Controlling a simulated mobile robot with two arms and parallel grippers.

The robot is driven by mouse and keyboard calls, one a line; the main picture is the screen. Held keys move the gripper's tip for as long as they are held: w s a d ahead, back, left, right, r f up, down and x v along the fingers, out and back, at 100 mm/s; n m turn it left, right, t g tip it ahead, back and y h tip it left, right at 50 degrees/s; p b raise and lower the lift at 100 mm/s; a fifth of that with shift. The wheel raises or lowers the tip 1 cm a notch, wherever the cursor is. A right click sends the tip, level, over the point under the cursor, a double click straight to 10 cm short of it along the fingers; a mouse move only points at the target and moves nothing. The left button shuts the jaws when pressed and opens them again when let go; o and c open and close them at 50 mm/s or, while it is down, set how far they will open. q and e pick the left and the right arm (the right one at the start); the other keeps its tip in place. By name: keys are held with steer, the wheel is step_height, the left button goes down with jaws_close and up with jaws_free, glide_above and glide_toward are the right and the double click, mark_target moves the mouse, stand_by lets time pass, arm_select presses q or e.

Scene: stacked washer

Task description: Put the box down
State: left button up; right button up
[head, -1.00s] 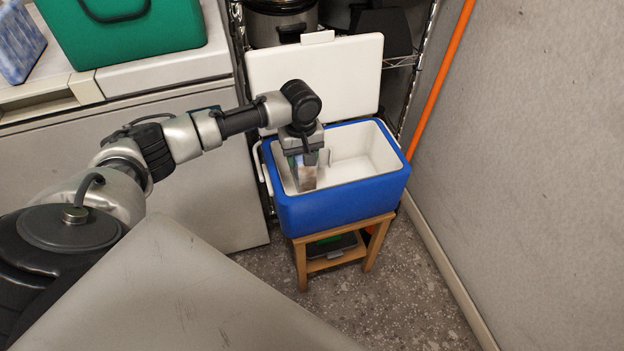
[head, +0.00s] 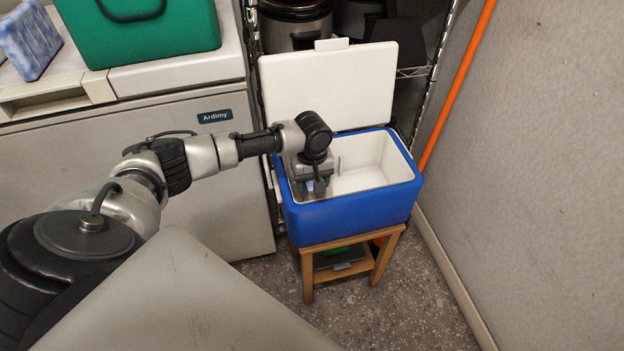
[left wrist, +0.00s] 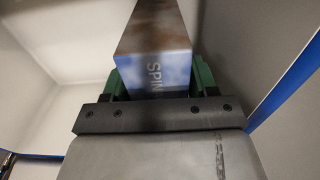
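The box (left wrist: 155,50) has a brown top part and a blue part with white letters reading "SPIN" in the left wrist view. My left gripper (left wrist: 158,85) has its green fingers on both sides of the box, shut on it. In the head view the left gripper (head: 311,187) points down inside the left part of the open blue cooler (head: 355,208). Only a small bit of the box shows there; the cooler's front wall hides the rest. I cannot tell whether the box touches the cooler floor. My right gripper is not in view.
The cooler stands on a small wooden stool (head: 308,272), its white lid (head: 328,85) upright behind. Its right part looks empty. A green case (head: 140,30) and a blue-white block (head: 28,42) stand on the white appliance at left. An orange pole (head: 458,85) leans by the right wall.

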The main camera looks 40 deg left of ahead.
arm_select(q)
steer(key=shift+o, duration=1.2)
steer(key=shift+r, duration=0.1)
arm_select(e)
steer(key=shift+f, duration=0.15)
arm_select(q)
step_height(320, 180, up, 3)
steer(key=shift+f+p, duration=0.15)
steer(key=shift+p, duration=0.35)
step_height(320, 180, up, 8)
steer(key=p, duration=0.2)
steer(key=shift+p, duration=0.3)
steer(key=shift+r, duration=0.7)
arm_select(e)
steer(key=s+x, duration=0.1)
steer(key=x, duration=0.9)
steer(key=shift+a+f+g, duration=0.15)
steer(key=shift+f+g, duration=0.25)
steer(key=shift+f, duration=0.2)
arm_select(q)
steer(key=shift+f, duration=0.1)
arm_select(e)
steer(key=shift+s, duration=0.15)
